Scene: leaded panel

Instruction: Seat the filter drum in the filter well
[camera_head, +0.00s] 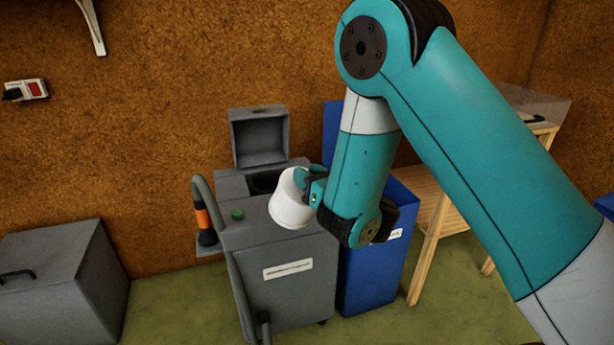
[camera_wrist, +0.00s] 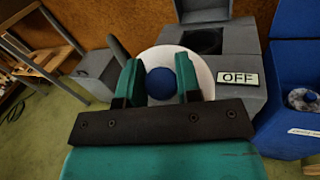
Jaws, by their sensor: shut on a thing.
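The filter drum (camera_head: 290,201) is a white, round drum, held tilted in the head view in front of the grey machine's top. In the wrist view the drum (camera_wrist: 203,73) shows as a white disc with a blue knob (camera_wrist: 161,83) at its middle. My gripper (camera_wrist: 160,84) is shut on this knob, one teal finger on each side. It also shows in the head view (camera_head: 307,186), partly hidden. The filter well (camera_head: 263,182) is a dark opening in the top of the grey machine, under a raised lid (camera_head: 258,137). The drum is apart from the well, and partly hides it in the wrist view (camera_wrist: 203,40).
The grey machine (camera_head: 285,299) has a green button (camera_head: 238,214) and a hose (camera_head: 203,192) on its left. A blue bin (camera_head: 367,281) stands close on its right, beside a wooden table (camera_head: 430,213). A grey box (camera_head: 55,285) stands on the floor at left. An OFF label (camera_wrist: 238,78) shows.

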